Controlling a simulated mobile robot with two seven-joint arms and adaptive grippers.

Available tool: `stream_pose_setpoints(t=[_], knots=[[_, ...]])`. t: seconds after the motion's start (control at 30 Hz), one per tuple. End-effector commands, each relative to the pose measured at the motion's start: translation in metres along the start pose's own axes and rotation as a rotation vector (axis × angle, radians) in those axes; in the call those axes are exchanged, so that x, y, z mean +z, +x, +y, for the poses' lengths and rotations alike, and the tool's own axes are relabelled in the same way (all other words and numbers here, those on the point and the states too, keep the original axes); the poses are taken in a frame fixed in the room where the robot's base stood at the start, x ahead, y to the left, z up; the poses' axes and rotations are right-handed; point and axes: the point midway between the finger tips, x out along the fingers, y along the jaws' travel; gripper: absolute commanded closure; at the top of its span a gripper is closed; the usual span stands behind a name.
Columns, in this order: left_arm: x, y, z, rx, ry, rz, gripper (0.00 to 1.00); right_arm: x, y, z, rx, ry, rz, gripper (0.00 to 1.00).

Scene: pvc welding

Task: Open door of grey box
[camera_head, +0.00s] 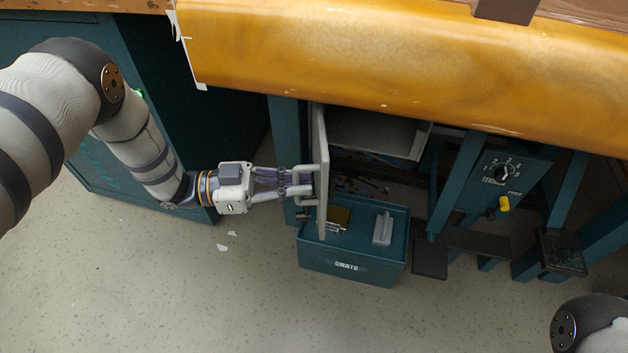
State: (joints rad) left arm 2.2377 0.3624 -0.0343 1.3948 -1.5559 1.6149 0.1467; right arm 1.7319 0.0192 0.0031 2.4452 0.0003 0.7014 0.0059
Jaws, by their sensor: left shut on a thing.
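The grey box (372,137) is under the yellow-covered bench top, and its inside shows from the front. Its grey door (320,160) stands swung out from the box's left side and appears nearly edge-on. My left gripper (308,182) reaches in from the left and is shut on the door's handle, on the door's left face. The handle is partly hidden by the fingers. Part of the box interior is hidden by the bench edge. Only a rounded part of my right arm shows at the bottom right; its gripper is not in view.
A teal crate (345,262) stands below the door, with a yellowish item and a grey piece (383,229) on top. A teal panel with a dial (502,172) and a yellow knob is at right. The yellow bench top (400,60) overhangs above.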

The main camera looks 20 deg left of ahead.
Motion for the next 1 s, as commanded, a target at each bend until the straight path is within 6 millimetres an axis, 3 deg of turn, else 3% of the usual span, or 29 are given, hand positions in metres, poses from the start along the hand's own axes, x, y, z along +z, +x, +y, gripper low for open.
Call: stream_pose_setpoints(t=[0.23,0.73,0.77,0.83,1.0], knots=[[0.0018,-0.0113,-0.0014,0.0,-0.003,-0.004,1.0,0.0004,-0.0009,0.0001,0.0,0.0,0.001,0.6],[0.0019,-0.0134,-0.0021,0.0,-0.003,-0.003,1.0,0.0004,-0.001,0.0002,0.0,0.0,0.002,0.6],[0.0019,-0.0134,-0.0021,0.0,-0.003,-0.004,0.87,0.0004,-0.001,0.0002,0.0,0.0,0.002,0.6],[0.0017,-0.0132,-0.0022,0.0,-0.003,-0.003,0.71,0.0004,-0.001,0.0002,0.0,0.0,0.002,0.6],[0.001,-0.0129,-0.0028,-0.001,-0.001,-0.001,0.7,0.0004,-0.001,0.0002,0.0,0.0,0.002,0.6]])
